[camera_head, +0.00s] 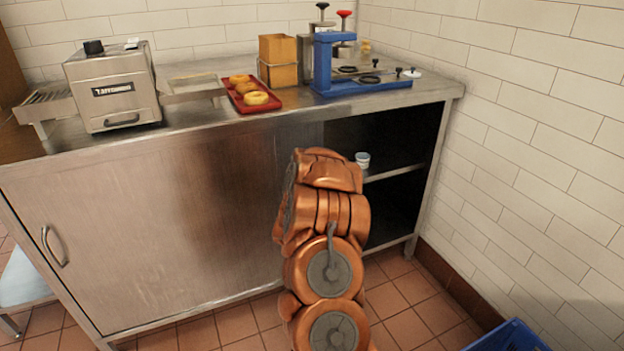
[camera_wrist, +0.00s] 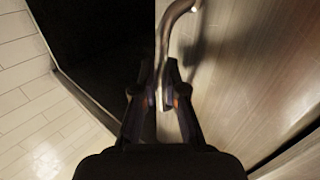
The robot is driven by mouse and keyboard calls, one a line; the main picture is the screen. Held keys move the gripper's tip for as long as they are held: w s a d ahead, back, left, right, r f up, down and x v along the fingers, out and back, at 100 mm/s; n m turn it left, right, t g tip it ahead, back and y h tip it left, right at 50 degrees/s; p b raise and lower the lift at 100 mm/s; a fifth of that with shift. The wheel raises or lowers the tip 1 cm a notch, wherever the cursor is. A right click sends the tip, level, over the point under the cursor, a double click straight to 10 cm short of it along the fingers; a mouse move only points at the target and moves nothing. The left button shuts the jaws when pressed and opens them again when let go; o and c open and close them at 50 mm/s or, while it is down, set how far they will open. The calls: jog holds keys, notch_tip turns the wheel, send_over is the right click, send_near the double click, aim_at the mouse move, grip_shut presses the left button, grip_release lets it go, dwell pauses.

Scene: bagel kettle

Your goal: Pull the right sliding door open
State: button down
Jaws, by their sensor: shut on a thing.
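In the wrist view my gripper (camera_wrist: 165,98) is shut on the curved metal handle (camera_wrist: 166,42) of the right sliding door (camera_wrist: 218,75). The handle stands upright on the brushed-steel door close to its edge. Beside that edge is a dark opening. In the head view the right part of the steel cabinet is open (camera_head: 408,140), with a shelf inside. My copper-coloured arm covers the door's handle and my gripper there. The door panel's outline is hard to separate from the left panel. A left door handle (camera_head: 54,247) shows at the far left.
A small cup (camera_head: 362,159) stands on the cabinet's shelf. The worktop (camera_head: 180,135) holds a toaster (camera_head: 113,88), a red tray (camera_head: 258,106) of bagels and a blue press (camera_head: 325,65). A tiled wall closes off the right; a blue crate (camera_head: 507,338) is on the floor.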

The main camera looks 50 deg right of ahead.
jog(key=shift+w+a+r, duration=0.15)
jog(key=shift+a, duration=0.05)
jog(key=c, duration=1.2)
grip_release()
jog(key=shift+a, duration=0.1)
jog(key=v, duration=0.7)
jog(key=shift+a, duration=0.15)
